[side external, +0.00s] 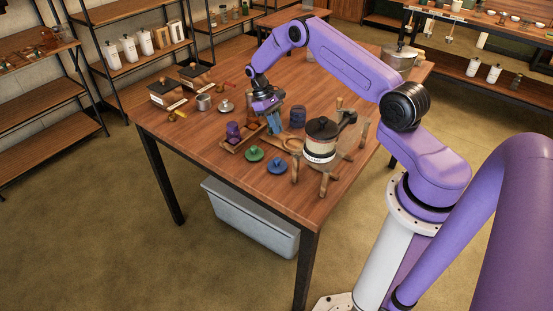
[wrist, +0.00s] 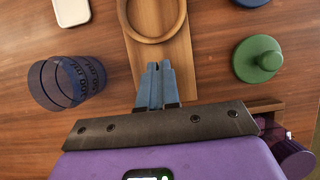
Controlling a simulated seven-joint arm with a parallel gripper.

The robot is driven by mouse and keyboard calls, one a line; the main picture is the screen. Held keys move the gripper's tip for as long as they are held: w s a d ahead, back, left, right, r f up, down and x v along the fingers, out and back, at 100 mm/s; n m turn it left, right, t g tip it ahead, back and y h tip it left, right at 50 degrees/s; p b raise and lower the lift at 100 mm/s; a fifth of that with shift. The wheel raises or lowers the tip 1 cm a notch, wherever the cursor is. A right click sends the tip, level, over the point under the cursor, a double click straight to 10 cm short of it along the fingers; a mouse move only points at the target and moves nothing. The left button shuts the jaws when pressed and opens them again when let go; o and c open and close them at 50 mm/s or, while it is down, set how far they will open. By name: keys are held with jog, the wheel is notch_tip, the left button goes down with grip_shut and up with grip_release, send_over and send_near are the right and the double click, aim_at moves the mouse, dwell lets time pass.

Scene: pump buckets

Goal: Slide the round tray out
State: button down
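The round tray is a light wooden piece with a raised circular rim (wrist: 178,33) on a flat board (wrist: 181,72), at the top centre of the wrist view and partly cut off. In the side view its wood (side external: 292,143) shows between my gripper and the white-and-black vessel. My gripper (wrist: 158,66) has its two blue-grey fingers close together over the board's near part, with no object visible between them. In the side view my gripper (side external: 274,130) points down beside the tray. Whether the fingertips touch the board cannot be told.
A dark blue cup (wrist: 68,83) stands left of the board in the wrist view, and a green knobbed lid (wrist: 257,59) lies right. A purple cup (side external: 233,131) sits in a wooden box. A blue lid (side external: 277,165) and the vessel (side external: 320,140) stand nearby.

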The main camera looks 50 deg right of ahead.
jog(key=shift+w+a+r+t, duration=0.1)
jog(key=shift+w+a+t, duration=0.2)
jog(key=shift+w, duration=0.25)
jog(key=shift+r, duration=0.1)
notch_tip(320, 180, up, 2)
jog(key=shift+d, duration=0.1)
jog(key=shift+s+d+r, duration=0.1)
jog(key=shift+s+r, duration=0.05)
jog(key=shift+r, duration=1)
jog(key=shift+s+d+r, duration=0.1)
jog(key=shift+s+r, duration=0.05)
jog(key=shift+r, duration=1)
